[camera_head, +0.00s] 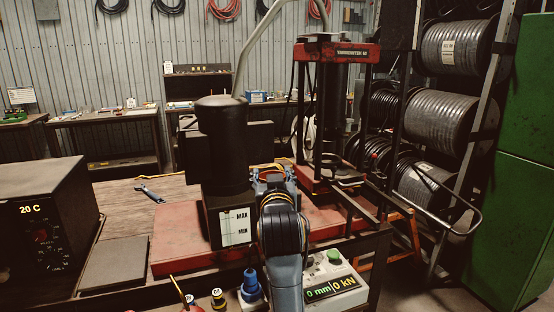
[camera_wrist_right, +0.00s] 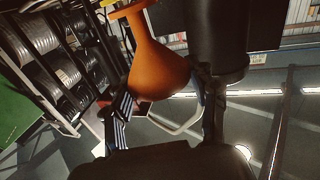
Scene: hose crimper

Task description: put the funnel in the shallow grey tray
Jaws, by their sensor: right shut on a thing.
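My right gripper (camera_head: 272,180) reaches over the red base of the press, just right of the black cylinder with the MAX/MIN label. In the wrist view the right gripper (camera_wrist_right: 158,108) is shut on an orange funnel (camera_wrist_right: 158,72). The funnel's wide body is between the fingers and its narrower neck runs toward the top of the picture. My left gripper is not in view.
The black cylinder (camera_head: 222,150) stands close left of my gripper. The red press (camera_head: 332,110) rises behind. A control box (camera_head: 335,284), a blue fitting (camera_head: 251,287) and small bottles are in front. A wrench (camera_head: 150,194) lies on the bench. The oven (camera_head: 45,225) stands left.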

